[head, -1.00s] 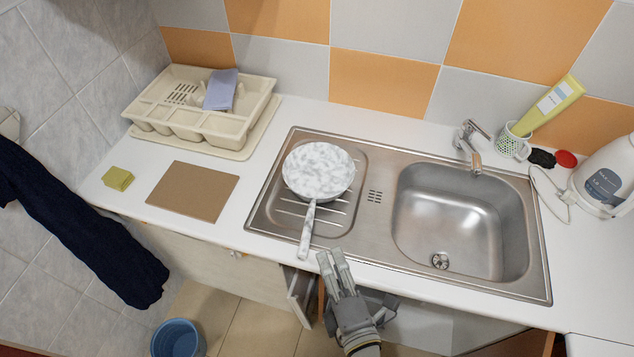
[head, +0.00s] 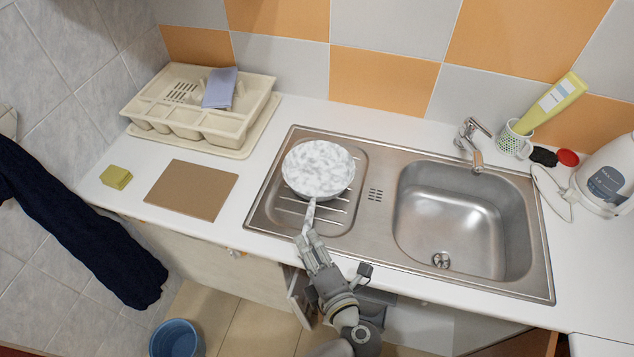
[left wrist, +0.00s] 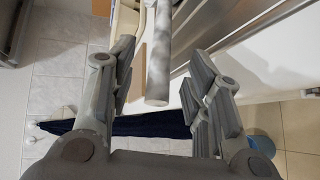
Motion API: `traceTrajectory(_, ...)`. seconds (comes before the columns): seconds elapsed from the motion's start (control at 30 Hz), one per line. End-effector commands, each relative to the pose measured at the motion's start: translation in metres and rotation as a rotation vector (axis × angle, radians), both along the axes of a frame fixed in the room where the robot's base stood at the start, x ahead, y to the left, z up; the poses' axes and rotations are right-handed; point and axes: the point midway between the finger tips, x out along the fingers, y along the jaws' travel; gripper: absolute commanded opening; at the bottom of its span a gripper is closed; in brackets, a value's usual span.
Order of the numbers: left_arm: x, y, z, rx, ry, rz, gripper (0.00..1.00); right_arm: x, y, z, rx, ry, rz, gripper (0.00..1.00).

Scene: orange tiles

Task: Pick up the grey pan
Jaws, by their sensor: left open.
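The grey pan (head: 318,168) has a mottled grey-white surface and sits on the ribbed drainboard left of the sink basin. Its handle (head: 311,212) points toward the front edge of the counter. My left gripper (head: 307,241) is at the end of the handle and covers part of it. In the left wrist view the handle (left wrist: 158,60) shows between the two spread fingers of the left gripper (left wrist: 160,85), with a gap on each side. The pan's body is out of that view. My right gripper is not in view.
The steel sink (head: 460,215) has an empty basin at right with a faucet (head: 470,143) behind it. A brown board (head: 192,190), a yellow sponge (head: 116,177) and a cream dish rack (head: 150,110) lie to the left. A white kettle (head: 608,180) stands far right.

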Motion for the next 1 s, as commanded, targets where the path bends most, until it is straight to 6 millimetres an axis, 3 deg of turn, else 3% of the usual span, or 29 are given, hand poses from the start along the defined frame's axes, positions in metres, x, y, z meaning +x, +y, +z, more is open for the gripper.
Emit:
traceTrajectory(0.13, 0.0125, 0.0050, -0.0038, 0.000, -0.001, -0.001, 0.45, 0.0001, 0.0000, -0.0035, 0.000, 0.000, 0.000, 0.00)
traceTrajectory(0.37, 0.0131, 0.0053, -0.0040, -0.001, 0.002, 0.000, 0.45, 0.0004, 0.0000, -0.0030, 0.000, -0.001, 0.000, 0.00)
traceTrajectory(0.73, 0.0129, 0.0052, -0.0039, 0.000, 0.001, 0.000, 0.00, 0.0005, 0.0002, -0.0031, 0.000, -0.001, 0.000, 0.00)
traceTrajectory(1.0, 0.0135, 0.0049, -0.0025, -0.001, -0.003, 0.000, 0.00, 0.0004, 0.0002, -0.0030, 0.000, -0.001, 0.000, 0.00)
